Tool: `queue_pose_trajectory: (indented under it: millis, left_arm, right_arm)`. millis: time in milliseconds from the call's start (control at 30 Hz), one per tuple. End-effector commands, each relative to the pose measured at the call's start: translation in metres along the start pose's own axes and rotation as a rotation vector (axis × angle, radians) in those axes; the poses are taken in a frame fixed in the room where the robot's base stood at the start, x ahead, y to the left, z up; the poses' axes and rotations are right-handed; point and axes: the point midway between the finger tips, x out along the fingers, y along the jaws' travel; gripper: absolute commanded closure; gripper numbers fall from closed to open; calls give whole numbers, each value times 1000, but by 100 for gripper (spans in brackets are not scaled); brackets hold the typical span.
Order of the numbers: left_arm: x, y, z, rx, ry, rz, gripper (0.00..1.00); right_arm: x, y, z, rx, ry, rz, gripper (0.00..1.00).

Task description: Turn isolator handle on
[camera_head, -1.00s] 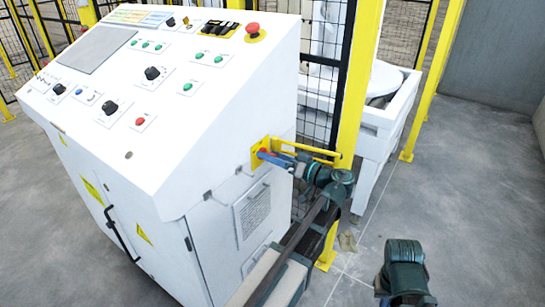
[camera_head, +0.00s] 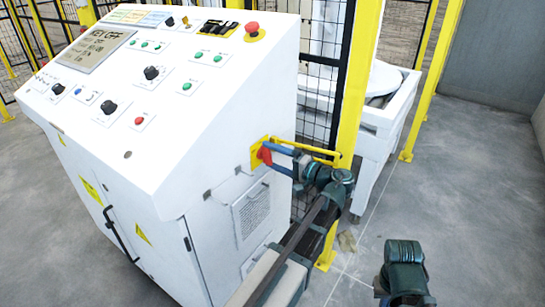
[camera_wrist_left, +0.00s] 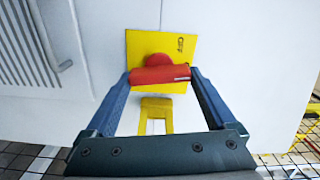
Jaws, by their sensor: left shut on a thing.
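The red isolator handle (camera_head: 264,155) sits on a yellow plate (camera_head: 257,161) on the right side of the white control cabinet (camera_head: 215,215). My left gripper (camera_head: 271,156) reaches it from the right with its blue fingers. In the left wrist view, the handle (camera_wrist_left: 160,75) lies crosswise in the picture, in front of the yellow plate (camera_wrist_left: 178,45). The left fingers (camera_wrist_left: 161,78) are shut on the handle, one at each end. My right gripper does not show; only a dark green part of my right arm is in the head view.
A yellow bracket (camera_head: 305,148) stands out beside the handle, close to my left gripper. A yellow post (camera_head: 352,90) and black mesh fence (camera_head: 317,95) rise just behind. The cabinet's display (camera_head: 95,50) shows dark text. Grey floor at right is clear.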

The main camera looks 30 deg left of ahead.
Motion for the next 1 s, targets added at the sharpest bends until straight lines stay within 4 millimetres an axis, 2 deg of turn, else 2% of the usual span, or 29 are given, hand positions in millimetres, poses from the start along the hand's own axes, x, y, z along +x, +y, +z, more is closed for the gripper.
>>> queue_pose_trajectory:
  millis: [400,933,967,1000]
  left_arm:
    - [0,1,0,161,0,2,66]
    - [0,2,0,182,0,2,66]
    - [0,2,0,182,0,2,8]
    - [0,2,0,182,0,2,1]
  right_arm:
    - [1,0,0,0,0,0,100]
    - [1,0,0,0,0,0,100]
    - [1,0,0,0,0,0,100]
    - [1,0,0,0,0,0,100]
